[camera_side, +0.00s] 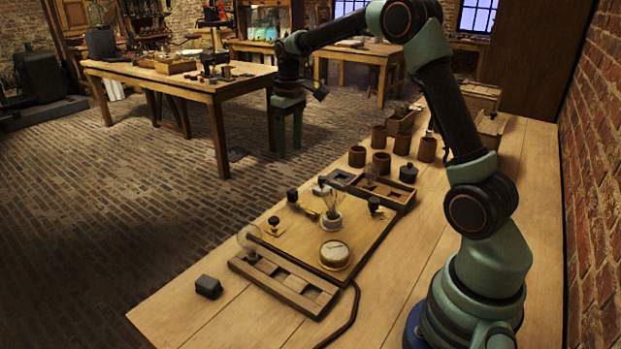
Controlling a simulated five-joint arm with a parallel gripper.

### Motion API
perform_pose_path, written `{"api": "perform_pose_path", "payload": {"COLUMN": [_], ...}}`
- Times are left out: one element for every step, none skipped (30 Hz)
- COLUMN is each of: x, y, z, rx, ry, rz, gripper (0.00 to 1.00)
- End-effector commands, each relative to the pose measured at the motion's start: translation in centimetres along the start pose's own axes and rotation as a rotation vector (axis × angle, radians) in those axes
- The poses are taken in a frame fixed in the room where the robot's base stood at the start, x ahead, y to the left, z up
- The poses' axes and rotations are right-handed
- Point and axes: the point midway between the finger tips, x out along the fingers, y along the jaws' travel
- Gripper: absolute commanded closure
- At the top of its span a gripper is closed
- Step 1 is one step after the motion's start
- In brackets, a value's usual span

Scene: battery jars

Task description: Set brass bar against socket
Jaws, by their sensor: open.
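My gripper (289,146) hangs fingers down, open and empty, high and beyond the far left side of the board. A wooden board (300,245) lies on the bench. On it stands a white round socket (331,223) with a clear bulb (332,200) upright in it. A small brass bar (307,211) lies just left of the socket, by a black-knobbed post (292,196). A small gap seems to separate the bar's near end from the socket, but it is too small to be sure.
A round dial (334,254), another knobbed post (273,225) and a right-hand knob (374,204) stand on the board. A compartmented tray (325,296) lies in front, a wooden box (398,190) behind. Several brown jars (381,163) stand further back. A dark block (208,286) sits front left.

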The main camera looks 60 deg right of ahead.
Motion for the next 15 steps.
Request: {"api": "perform_pose_path", "payload": {"x": [0.7, 1.0, 1.3, 1.5, 1.6, 1.8, 2.0, 2.2, 2.6, 2.9, 3.3, 3.9, 4.4, 5.0, 5.8], "y": [0.5, 0.8, 1.0, 1.1, 1.2, 1.2, 1.3, 1.3, 1.2, 1.2, 1.2, 1.2, 1.2, 1.2, 1.1], "z": [-0.2, -0.3, -0.4, -0.5, -0.5, -0.6, -0.6, -0.6, -0.6, -0.5, -0.5, -0.5, -0.4, -0.4, -0.3], "rx": [0.002, 0.002, 0.001, 0.001, 0.0, 0.0, 0.0, -0.001, -0.001, -0.001, -0.001, 0.0, 0.0, 0.0, 0.0], "ry": [-0.012, -0.018, -0.022, -0.026, -0.028, -0.029, -0.03, -0.03, -0.031, -0.032, -0.033, -0.032, -0.033, -0.033, -0.035], "rz": [-0.004, -0.005, -0.007, -0.008, -0.009, -0.009, -0.009, -0.01, -0.01, -0.01, -0.011, -0.01, -0.01, -0.01, -0.011], "gripper": [0.4, 0.4, 0.4, 0.4, 0.4, 0.4, 0.4, 0.4, 0.4, 0.4, 0.4, 0.4, 0.4, 0.4, 0.4]}}
